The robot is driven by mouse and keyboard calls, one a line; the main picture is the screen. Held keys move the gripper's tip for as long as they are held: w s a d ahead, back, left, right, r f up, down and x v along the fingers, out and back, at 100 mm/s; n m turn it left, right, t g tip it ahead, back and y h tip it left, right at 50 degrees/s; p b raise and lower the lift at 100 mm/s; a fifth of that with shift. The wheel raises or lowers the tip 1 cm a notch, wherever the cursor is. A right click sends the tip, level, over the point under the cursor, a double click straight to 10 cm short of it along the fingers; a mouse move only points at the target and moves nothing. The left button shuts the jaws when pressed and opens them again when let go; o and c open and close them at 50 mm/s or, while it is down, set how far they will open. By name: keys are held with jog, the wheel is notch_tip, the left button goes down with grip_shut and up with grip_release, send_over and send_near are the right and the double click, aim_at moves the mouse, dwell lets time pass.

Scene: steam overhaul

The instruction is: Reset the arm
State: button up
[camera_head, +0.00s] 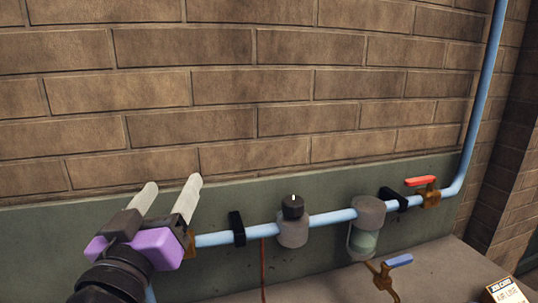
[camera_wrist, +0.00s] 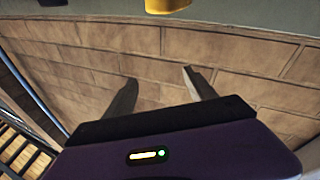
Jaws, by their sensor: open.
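My gripper (camera_head: 167,203) is at the lower left of the head view, with a purple body and two pale fingers pointing up toward the brick wall. The fingers are apart and nothing is between them. In the wrist view my gripper (camera_wrist: 158,92) also shows two spread, empty fingers with the brick wall behind them. The gripper is in front of the left end of the blue pipe (camera_head: 335,217) and hides part of it.
The pipe carries a regulator with a black knob (camera_head: 292,207), a grey filter bowl (camera_head: 366,226) and a red-handled valve (camera_head: 421,182). A blue-handled valve (camera_head: 398,260) sits lower, near a tag (camera_head: 507,291). The brick wall (camera_head: 260,90) above is clear.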

jog(key=s+d+f+n+g+y+b, duration=0.1)
jog(key=s+d+f+n+y, duration=0.15)
jog(key=f, duration=0.55)
jog(key=s+d+f+n+y+b, duration=0.1)
jog(key=s+d+f+n+y, duration=0.2)
jog(key=f, duration=0.4)
jog(key=s+d+f+n+g+y, duration=0.1)
jog(key=s+d+f+y, duration=0.25)
jog(key=f, duration=0.45)
jog(key=s+d+f+m+g+h+b, duration=0.1)
jog(key=s+d+f+m+h, duration=0.3)
jog(key=s+d, duration=0.9)
jog(key=s+d+f+m+g+h+b, duration=0.2)
jog(key=s+d+f+m+h+b, duration=0.1)
jog(key=s+d+f, duration=0.8)
jog(key=s+d+m+h, duration=0.1)
jog(key=s+d+m, duration=0.1)
jog(key=s, duration=0.3)
jog(key=shift+s+d+b, duration=0.15)
jog(key=shift+d+b, duration=0.15)
jog(key=shift+b, duration=0.1)
jog(key=shift+f, duration=0.1)
